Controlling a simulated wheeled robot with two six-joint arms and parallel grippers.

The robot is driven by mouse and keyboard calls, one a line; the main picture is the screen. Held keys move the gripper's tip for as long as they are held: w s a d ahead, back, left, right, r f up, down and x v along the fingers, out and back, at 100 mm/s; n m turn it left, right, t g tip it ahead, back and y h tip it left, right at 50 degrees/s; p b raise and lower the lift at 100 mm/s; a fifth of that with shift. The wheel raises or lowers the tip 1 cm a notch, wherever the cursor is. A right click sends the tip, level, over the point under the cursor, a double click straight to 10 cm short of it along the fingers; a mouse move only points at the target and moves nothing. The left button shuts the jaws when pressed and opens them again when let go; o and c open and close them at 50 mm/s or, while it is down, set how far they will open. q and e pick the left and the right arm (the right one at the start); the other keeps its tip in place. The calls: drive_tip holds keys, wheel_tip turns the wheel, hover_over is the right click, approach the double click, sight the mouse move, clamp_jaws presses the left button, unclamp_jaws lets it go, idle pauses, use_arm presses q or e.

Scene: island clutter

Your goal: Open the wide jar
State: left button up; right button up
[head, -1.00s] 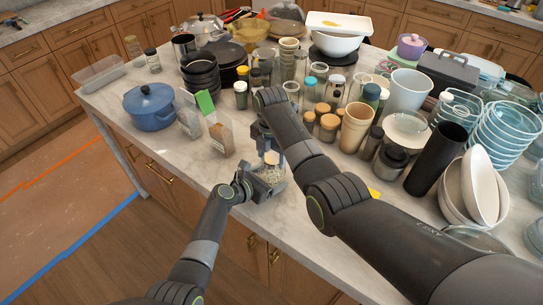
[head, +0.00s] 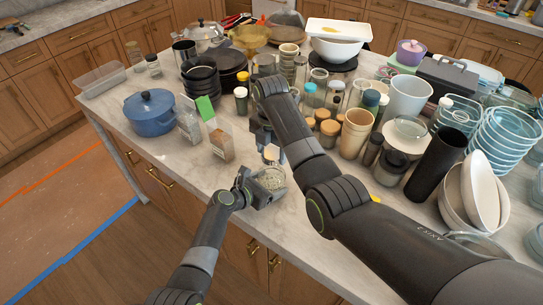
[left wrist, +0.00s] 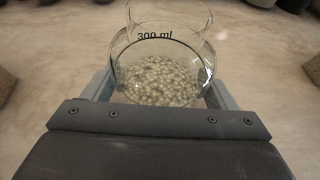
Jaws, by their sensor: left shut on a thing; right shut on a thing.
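The wide jar (head: 268,180) is clear glass with pale round pieces inside, near the counter's front edge. My left gripper (head: 264,187) is shut on its body. In the left wrist view the jar (left wrist: 160,70) sits between my left fingers, is marked "300 ml", and shows no lid over its contents. My right gripper (head: 264,140) is above and behind the jar, mostly hidden by its own arm. It is shut on a small pale tan piece, apparently the lid (head: 270,153), which looks apart from the jar.
A clear packet of brown grains (head: 221,145) and a blue pot (head: 150,112) stand to the left. Jars with wooden lids (head: 329,131), a white pitcher (head: 408,97) and a black cylinder (head: 435,160) crowd the right. The counter's front left is bare.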

use_arm(q)
drive_tip(key=o, duration=1.8)
drive_tip(key=shift+o, duration=0.2)
